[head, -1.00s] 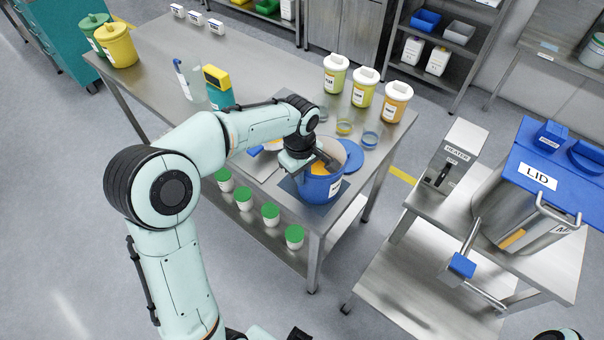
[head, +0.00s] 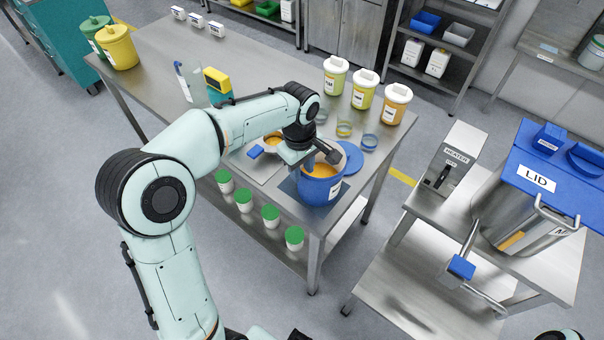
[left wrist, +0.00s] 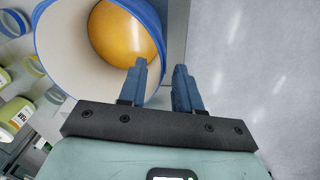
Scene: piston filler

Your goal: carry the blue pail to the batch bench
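The blue pail (head: 321,186) stands upright on a dark square plate (head: 288,187) at the near right corner of a long steel bench (head: 270,70). It holds something orange and bears a white label. No sign tells me whether this is the batch bench. My left gripper (head: 325,156) is over the pail's mouth at its rim. In the left wrist view its fingers (left wrist: 160,85) are apart, one over the pail's inside and one beyond the rim. The pail (left wrist: 100,50) shows there with its pale inner wall. I cannot tell whether the fingers touch it. My right gripper is not in view.
A blue lid (head: 350,156) lies beside the pail, near small glass dishes (head: 344,128) and lidded tubs (head: 363,90). A blue-handled tool (head: 256,151) lies left.

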